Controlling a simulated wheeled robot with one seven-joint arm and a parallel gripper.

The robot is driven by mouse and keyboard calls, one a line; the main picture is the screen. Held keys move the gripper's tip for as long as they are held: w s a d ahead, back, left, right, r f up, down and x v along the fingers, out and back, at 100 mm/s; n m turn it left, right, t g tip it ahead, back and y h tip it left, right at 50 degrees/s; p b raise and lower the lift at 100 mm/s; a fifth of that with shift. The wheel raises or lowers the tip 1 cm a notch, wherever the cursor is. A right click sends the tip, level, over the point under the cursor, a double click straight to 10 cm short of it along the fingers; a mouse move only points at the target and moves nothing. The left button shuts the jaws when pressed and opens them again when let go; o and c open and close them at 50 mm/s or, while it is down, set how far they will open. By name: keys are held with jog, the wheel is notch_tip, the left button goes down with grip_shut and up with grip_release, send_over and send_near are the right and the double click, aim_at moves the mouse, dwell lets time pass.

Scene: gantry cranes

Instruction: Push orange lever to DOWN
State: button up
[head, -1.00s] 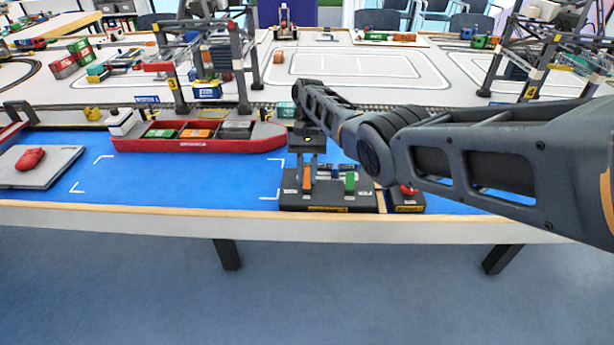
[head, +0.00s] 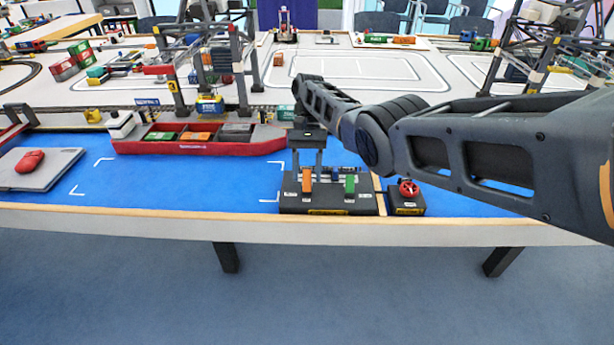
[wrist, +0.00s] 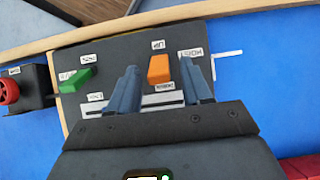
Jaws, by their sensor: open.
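The orange lever (head: 307,181) stands at the left of a black control box (head: 328,208) near the table's front edge. In the wrist view, the orange lever (wrist: 160,69) shows between a label reading UP and one reading DOWN, close to the DOWN label (wrist: 164,87). My gripper (head: 307,158) is open, just behind and above the lever in the head view. In the wrist view, my gripper's (wrist: 159,66) two fingers are on either side of the lever, with gaps; contact cannot be told.
A green lever (head: 350,185) stands on the same box. A smaller box with a red knob (head: 408,188) is to its right. A red ship (head: 200,146) lies to the left, with a gantry crane (head: 242,75) and a hanging blue-yellow container (head: 210,106) behind it.

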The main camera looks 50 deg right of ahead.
jog(key=b+v, duration=0.1)
jog(key=v, duration=0.5)
dwell(3.3)
